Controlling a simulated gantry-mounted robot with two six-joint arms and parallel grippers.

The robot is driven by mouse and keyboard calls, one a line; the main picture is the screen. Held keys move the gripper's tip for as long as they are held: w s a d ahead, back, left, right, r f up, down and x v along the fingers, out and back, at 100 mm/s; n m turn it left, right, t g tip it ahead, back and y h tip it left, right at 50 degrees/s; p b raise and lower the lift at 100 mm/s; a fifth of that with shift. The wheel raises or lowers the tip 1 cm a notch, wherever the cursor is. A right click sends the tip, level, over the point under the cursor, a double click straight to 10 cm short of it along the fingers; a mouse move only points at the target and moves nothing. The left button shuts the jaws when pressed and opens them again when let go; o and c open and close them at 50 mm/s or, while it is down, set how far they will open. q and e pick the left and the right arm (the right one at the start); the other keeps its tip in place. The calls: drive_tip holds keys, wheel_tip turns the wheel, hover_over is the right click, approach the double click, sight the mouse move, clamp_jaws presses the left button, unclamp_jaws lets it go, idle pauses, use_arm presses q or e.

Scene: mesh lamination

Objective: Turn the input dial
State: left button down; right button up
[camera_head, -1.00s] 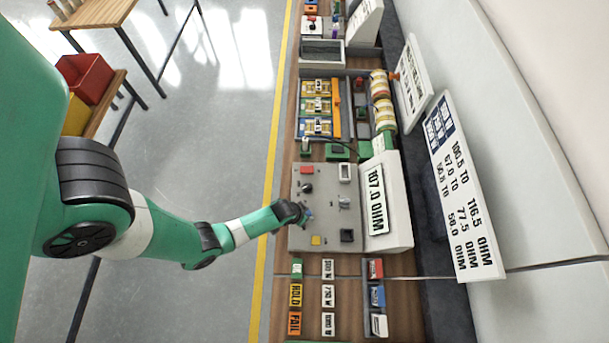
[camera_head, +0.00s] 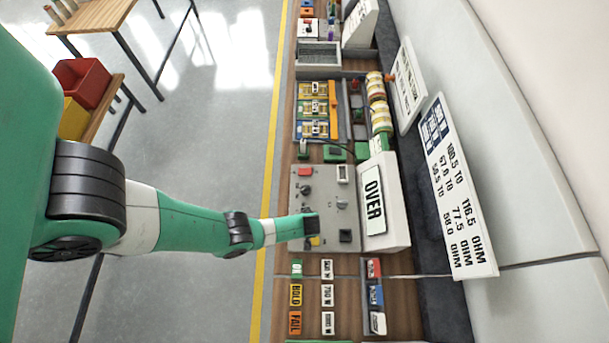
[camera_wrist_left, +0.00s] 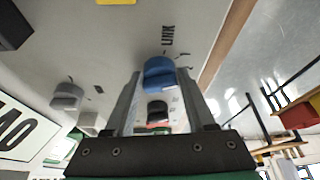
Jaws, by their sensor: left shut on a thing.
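My left gripper (camera_head: 311,226) is over the grey instrument panel (camera_head: 330,215), near its front edge. In the left wrist view its two fingers (camera_wrist_left: 160,82) stand on either side of a blue dial (camera_wrist_left: 158,68) and are shut on it. In the head view the gripper hides the blue dial. The display (camera_head: 374,202) at the back of the panel reads "OVER". My right gripper is not in view.
The panel also has a black knob (camera_head: 306,190), a grey knob (camera_head: 341,204), a red button (camera_head: 305,171), a yellow button (camera_head: 315,241) and a black square part (camera_head: 345,236). Labelled blocks (camera_head: 328,295) lie on the bench to the near side.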

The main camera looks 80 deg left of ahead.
use_arm(q)
drive_tip(key=shift+w+n+g, duration=0.15)
drive_tip(key=shift+n+g, duration=0.55)
drive_tip(key=shift+n, duration=1.2)
drive_tip(key=shift+c, duration=1.5)
unclamp_jaws()
